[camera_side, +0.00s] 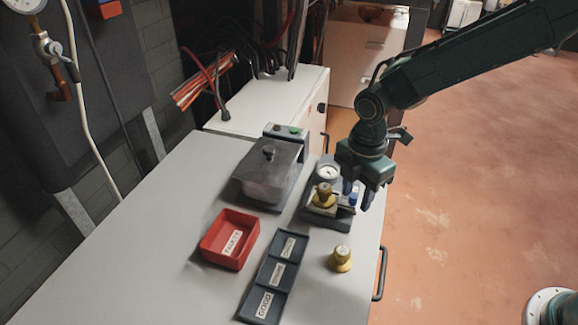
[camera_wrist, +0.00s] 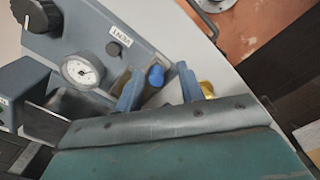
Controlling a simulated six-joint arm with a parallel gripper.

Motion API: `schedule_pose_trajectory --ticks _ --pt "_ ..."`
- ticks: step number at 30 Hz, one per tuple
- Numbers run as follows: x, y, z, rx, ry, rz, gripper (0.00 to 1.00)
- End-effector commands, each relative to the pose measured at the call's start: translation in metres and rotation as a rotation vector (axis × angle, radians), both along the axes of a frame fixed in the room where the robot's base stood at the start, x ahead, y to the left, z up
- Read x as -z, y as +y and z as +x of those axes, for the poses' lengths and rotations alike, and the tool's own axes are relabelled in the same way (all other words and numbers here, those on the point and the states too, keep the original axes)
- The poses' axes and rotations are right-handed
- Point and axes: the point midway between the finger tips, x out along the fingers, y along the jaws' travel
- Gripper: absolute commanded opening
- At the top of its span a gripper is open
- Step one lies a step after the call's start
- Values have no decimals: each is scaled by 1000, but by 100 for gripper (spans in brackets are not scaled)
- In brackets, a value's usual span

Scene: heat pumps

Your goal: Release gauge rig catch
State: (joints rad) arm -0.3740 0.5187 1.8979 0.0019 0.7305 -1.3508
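The gauge rig is a blue-grey block (camera_side: 313,213) with a round white dial gauge (camera_side: 328,171), near the right edge of the bench; the gauge also shows in the wrist view (camera_wrist: 82,71). A yellow brass fitting (camera_side: 325,196) sits upright on the rig. The catch has a blue tip (camera_wrist: 155,75), also seen in the side view (camera_side: 353,198). My gripper (camera_wrist: 158,73) is open, pointing down, with its two fingers apart on either side of the blue tip. I cannot tell whether they touch it. The catch's lower part is mostly hidden.
A grey lidded box (camera_side: 268,178) stands left of the rig. A red tray (camera_side: 230,240) and a dark compartment tray (camera_side: 270,280) lie in front. A loose yellow fitting (camera_side: 340,259) stands nearby. The bench's left side is clear.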

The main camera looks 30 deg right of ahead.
Motion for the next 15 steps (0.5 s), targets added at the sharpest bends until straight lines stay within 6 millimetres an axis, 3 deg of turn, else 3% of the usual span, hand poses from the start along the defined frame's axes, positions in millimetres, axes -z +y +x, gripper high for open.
schedule_pose_trajectory --ticks 9,15 --pt "-2 2 1 -3 -4 3 38" --pt "-15 2 2 -3 -5 4 38"
